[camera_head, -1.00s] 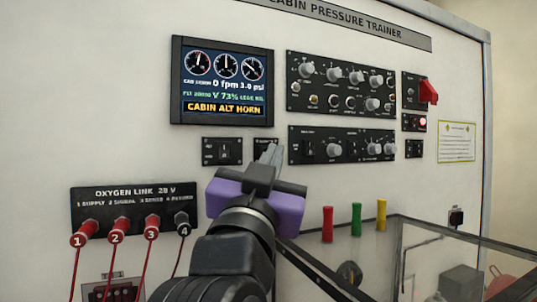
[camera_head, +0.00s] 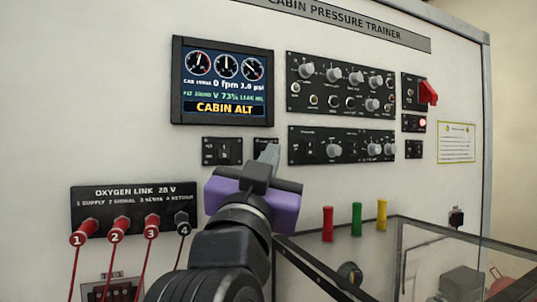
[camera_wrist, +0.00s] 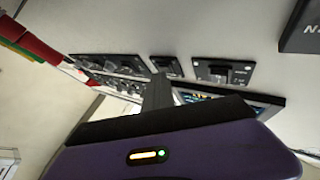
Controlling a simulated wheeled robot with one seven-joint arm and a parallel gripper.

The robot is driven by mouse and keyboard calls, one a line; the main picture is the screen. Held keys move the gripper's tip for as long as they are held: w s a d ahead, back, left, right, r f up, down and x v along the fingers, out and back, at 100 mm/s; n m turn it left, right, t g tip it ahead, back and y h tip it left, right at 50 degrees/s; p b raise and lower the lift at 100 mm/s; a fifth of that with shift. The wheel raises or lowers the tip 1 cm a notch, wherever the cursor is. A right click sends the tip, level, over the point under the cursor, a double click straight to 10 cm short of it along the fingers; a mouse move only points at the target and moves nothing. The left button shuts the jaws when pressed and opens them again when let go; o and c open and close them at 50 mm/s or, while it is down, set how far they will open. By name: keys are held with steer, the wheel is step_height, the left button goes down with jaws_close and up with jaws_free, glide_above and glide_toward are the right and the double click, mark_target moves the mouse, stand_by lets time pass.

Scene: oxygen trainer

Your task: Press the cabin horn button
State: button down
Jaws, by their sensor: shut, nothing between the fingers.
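My gripper (camera_head: 269,153) is shut and empty, its dark grey fingertips pointing at the trainer's upright face. In the head view they overlap a small black panel (camera_head: 260,143) below the display and hide most of it. In the wrist view the fingertips (camera_wrist: 158,82) lie close to a small black panel (camera_wrist: 167,66); I cannot tell whether they touch it. The horn button itself cannot be made out. The display (camera_head: 222,81) reads "CABIN ALT" in its amber bottom line, below three dials.
A second small panel (camera_head: 222,151) sits left of my gripper. Knob panels (camera_head: 341,145) are to the right, with a red switch guard (camera_head: 428,92) beyond. The oxygen link panel (camera_head: 133,208) with red cables is lower left. A clear-sided case (camera_head: 400,245) stands lower right.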

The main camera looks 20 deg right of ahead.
steer(key=shift+f, duration=0.1)
stand_by(0.3)
steer(key=shift+s, duration=0.75)
steer(key=shift+s, duration=2.55)
